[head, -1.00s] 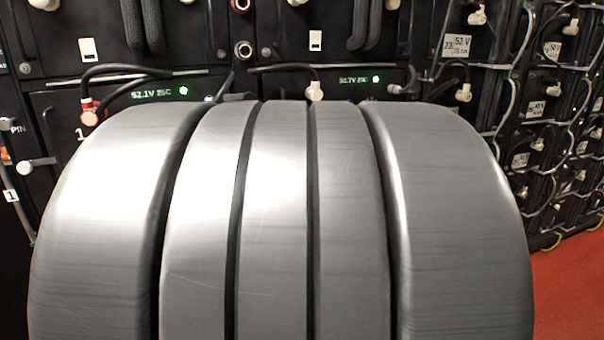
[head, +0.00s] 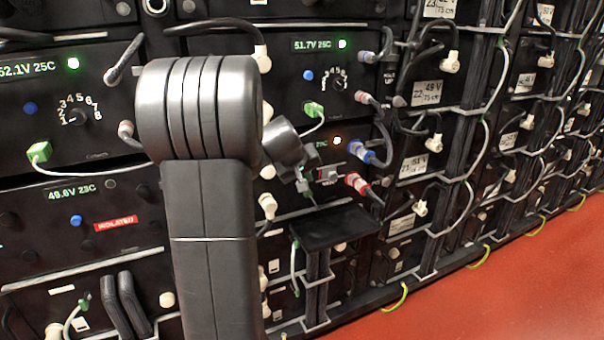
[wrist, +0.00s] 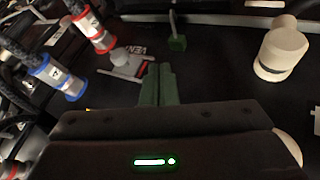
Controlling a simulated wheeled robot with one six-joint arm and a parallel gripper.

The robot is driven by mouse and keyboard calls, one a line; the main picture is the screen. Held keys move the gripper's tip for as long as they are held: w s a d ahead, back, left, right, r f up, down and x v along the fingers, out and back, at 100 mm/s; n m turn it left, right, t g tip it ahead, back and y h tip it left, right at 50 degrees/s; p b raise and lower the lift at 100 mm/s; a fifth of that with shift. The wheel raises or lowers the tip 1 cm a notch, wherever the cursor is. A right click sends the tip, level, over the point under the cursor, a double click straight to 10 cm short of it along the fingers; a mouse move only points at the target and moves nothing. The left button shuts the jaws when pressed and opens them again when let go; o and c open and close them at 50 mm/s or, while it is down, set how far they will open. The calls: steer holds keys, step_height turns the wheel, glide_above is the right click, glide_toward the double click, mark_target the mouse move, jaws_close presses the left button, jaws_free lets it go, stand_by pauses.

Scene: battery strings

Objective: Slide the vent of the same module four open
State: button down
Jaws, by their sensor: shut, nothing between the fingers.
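In the wrist view, my gripper (wrist: 159,70) is shut and empty, its two dark green fingers together. A grey vent slide (wrist: 123,60) sits just left of the fingertips, beside a small label that reads "VEN" with the rest cut off. I cannot tell whether the fingertips touch it, nor how far open the vent is. The module's number is not readable.
A red connector (wrist: 95,32) and a blue connector (wrist: 55,76) with cables stand left of the fingers. A black ledge (head: 335,228) juts out below. Red floor (head: 500,290) is clear.

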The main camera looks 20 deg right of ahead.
mark_target(334, 175)
steer(key=w+d+f, duration=0.2)
steer(key=d, duration=0.4)
steer(key=shift+w+f, duration=0.2)
steer(key=shift+f, duration=0.2)
steer(key=d+p, duration=0.2)
steer(key=d, duration=0.1)
steer(key=shift+w+d+r, duration=0.1)
steer(key=shift+d, duration=0.2)
